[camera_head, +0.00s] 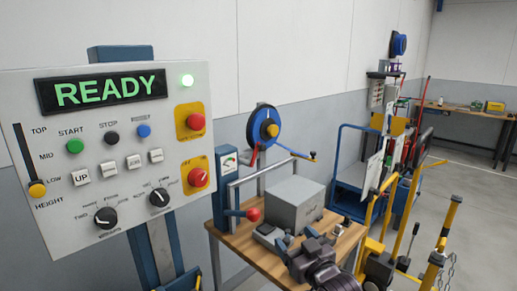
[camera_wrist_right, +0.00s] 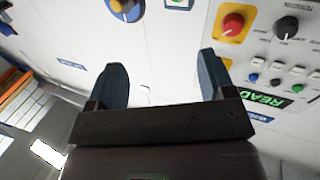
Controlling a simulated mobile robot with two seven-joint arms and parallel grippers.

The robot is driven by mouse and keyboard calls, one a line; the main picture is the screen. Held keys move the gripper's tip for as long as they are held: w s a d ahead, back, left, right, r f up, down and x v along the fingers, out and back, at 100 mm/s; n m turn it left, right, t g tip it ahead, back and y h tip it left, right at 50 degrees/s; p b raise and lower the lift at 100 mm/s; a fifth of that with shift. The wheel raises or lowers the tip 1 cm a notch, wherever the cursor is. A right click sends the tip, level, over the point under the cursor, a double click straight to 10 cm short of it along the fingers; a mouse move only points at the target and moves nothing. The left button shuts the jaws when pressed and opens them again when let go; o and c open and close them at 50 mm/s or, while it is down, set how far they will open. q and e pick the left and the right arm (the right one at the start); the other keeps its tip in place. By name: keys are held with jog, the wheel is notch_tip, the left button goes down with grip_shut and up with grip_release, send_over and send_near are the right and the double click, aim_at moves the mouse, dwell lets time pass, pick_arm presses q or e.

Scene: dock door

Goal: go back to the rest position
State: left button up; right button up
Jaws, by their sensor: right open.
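My right gripper (camera_head: 296,240) is at the lower middle of the head view, in front of the wooden table, with my dark wrist below it. In the right wrist view (camera_wrist_right: 162,75) its two blue-grey fingers stand wide apart with nothing between them. The control panel (camera_head: 150,125) stands at the left of the head view, apart from the gripper. My left gripper is not in view.
A wooden table (camera_head: 255,253) carries a grey box (camera_head: 296,203) and a red-knobbed lever (camera_head: 253,214). A blue wheel (camera_head: 265,125) hangs on the wall. A blue cart (camera_head: 350,178) and yellow-framed equipment (camera_head: 447,222) stand to the right. Grey floor (camera_head: 480,215) is clear at far right.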

jog(key=s+d+f+m+g+h, duration=0.2)
jog(key=s+d+f+h, duration=0.1)
jog(key=s+d+f, duration=0.6)
jog(key=s+d+f+m+g+h, duration=0.3)
jog(key=s+d+f, duration=0.6)
jog(key=s+f, duration=0.8)
jog(key=s+h, duration=0.1)
jog(key=s, duration=0.1)
jog(key=shift+s+d, duration=0.35)
